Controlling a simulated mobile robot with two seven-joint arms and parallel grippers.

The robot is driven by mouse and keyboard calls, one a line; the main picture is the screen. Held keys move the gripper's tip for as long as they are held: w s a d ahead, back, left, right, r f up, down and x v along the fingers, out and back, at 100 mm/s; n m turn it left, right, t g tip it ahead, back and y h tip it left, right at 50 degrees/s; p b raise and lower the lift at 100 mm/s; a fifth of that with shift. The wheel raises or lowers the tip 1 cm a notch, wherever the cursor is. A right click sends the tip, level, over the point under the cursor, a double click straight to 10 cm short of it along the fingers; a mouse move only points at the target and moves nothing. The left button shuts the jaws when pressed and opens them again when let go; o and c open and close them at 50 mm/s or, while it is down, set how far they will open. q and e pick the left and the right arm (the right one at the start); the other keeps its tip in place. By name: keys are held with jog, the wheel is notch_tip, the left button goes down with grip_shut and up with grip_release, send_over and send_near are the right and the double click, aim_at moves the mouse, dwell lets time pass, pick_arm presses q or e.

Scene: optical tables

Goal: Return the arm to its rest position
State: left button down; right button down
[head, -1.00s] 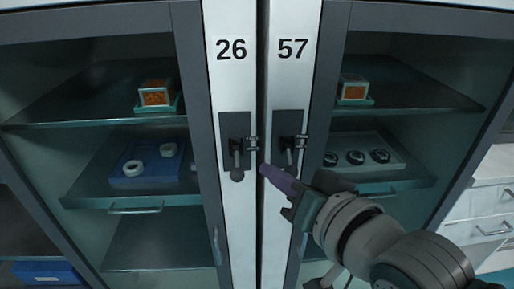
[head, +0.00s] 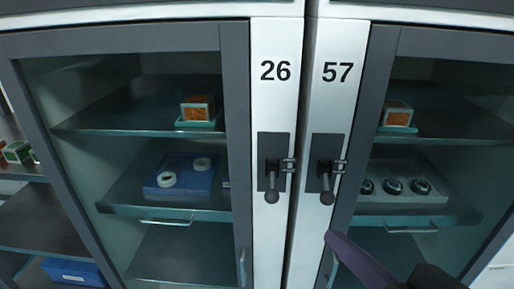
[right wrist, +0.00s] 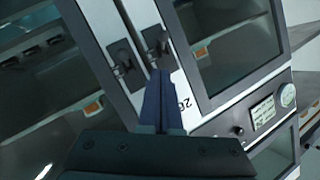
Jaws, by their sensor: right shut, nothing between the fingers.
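My right gripper (head: 334,238) shows at the lower right of the head view, with its purple fingers pointing up and left toward the cabinet doors. In the right wrist view its fingers (right wrist: 160,78) are closed together and hold nothing. It is apart from the handle of door 57 (head: 326,190), below and in front of it. The handle of door 26 (head: 271,184) hangs beside it to the left. Both doors look closed. My left gripper is not in view.
Behind the glass are shelves with a blue tray (head: 185,184) of white rings, a pale tray (head: 405,196) of dark round parts, and orange-filled boxes (head: 197,107). A blue box (head: 74,271) is at the lower left. The wrist view shows a panel with a display (right wrist: 262,111).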

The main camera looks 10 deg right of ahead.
jog(key=s+d+n+g+h+p, duration=0.1)
jog(key=s+d+n+g+h, duration=0.15)
jog(key=s+n+g, duration=0.75)
jog(key=s+r+m+p, duration=0.1)
jog(key=s+r+p, duration=0.1)
jog(key=r+p, duration=1.6)
jog(key=s+r+m+g+p, duration=0.1)
jog(key=s+r+m+p, duration=0.1)
jog(key=r+p, duration=1.7)
jog(key=shift+s+y+p, duration=0.25)
jog(key=shift+y+p, duration=0.1)
jog(key=shift+p, duration=0.1)
